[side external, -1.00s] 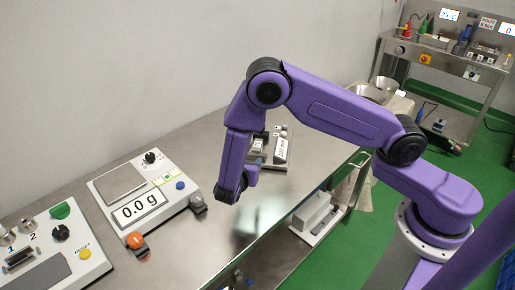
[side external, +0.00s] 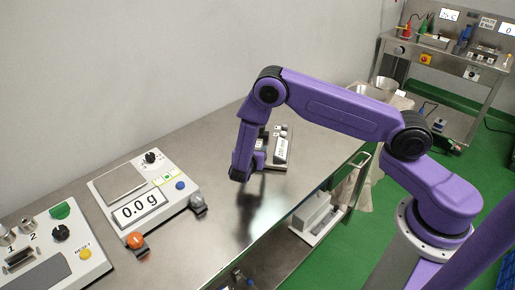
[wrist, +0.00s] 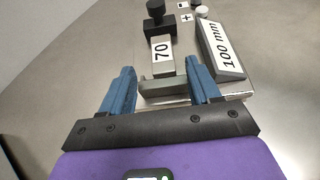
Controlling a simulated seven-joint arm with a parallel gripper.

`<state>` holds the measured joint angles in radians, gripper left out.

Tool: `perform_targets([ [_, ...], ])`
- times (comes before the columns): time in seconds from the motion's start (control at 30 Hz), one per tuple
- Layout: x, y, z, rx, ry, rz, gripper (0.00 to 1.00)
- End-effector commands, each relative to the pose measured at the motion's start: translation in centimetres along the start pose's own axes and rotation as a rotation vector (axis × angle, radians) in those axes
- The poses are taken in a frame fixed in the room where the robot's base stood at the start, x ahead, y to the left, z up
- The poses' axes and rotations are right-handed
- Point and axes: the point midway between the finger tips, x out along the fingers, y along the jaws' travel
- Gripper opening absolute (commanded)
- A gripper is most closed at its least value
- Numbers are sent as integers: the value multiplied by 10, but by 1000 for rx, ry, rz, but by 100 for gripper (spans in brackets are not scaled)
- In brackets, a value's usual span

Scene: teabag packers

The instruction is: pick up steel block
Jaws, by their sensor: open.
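In the wrist view, a grey metal block (wrist: 163,88) lies across the near end of a piece labelled "70" (wrist: 161,50); I cannot tell whether they are one piece. My gripper (wrist: 160,70) is open, with its two blue fingers apart on either side of this block. I see no clear contact. In the side view, my gripper (side external: 259,161) is low at the near-left side of the small bench device, and its fingers partly merge with that device. The block cannot be made out there.
A bar labelled "100 mm" (wrist: 221,47) lies just right of my right finger. A black knob (wrist: 159,18) stands beyond the "70" piece. A scale (side external: 122,178) reading 0.0 g stands to the left. The steel bench (side external: 222,155) between is clear.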

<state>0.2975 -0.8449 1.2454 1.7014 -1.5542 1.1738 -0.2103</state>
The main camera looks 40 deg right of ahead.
Motion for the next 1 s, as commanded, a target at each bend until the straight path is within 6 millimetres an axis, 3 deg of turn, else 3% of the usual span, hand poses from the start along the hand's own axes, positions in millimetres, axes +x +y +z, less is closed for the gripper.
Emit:
perform_targets([
  [0.33,44,-4,1,0,1,-2,62],
  [0.67,50,-3,2,-1,1,-1,62],
  [0.8,49,-3,2,0,1,-1,16],
  [0.87,49,-3,2,-1,1,-1,0],
  [1.0,49,-3,3,1,-2,0,0],
])
